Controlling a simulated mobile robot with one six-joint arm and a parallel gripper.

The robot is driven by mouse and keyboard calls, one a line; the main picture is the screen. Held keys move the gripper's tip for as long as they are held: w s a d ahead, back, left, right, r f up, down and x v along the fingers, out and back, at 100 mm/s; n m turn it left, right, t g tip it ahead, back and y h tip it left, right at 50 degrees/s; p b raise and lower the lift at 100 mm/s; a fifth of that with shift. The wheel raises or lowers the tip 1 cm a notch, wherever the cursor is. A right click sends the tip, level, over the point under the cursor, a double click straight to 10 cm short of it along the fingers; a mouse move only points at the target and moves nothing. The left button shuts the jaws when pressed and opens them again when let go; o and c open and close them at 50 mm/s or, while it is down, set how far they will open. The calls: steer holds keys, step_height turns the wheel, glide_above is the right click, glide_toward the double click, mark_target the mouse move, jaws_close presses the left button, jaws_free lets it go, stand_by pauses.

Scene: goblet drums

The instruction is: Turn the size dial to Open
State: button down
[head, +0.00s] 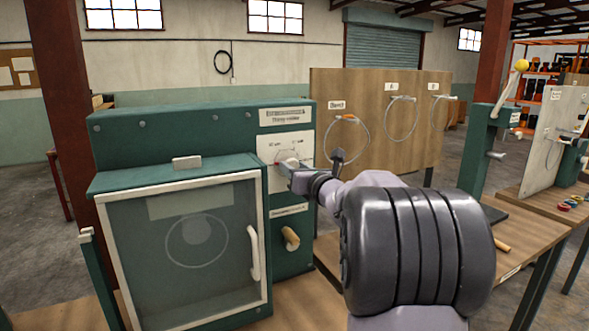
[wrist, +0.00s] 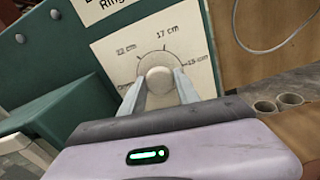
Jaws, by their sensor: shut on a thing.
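The size dial is a pale round knob (wrist: 159,82) on a white plate (head: 287,146) at the upper right of a green machine (head: 215,128). In the wrist view the plate reads 22 cm at upper left, 17 cm at top and 15 cm at right; another label at left is too small to read surely. My gripper (wrist: 159,90) is shut on the knob, one finger on each side. In the head view my gripper (head: 290,166) reaches the plate from the right and partly hides the dial. I cannot tell which mark the dial points to.
Below the dial a wooden knob (head: 290,238) sticks out of the machine. A glass door with a white handle (head: 253,254) is to its left. A wooden board (head: 372,118) with hanging rings stands behind at right. A workbench (head: 520,232) is at far right.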

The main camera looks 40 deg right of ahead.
steer(key=shift+n, duration=0.7)
steer(key=c, duration=0.9)
jaws_free()
steer(key=p+v, duration=0.2)
steer(key=v, duration=1.5)
steer(key=shift+s+a, duration=0.15)
steer(key=shift+s, duration=0.05)
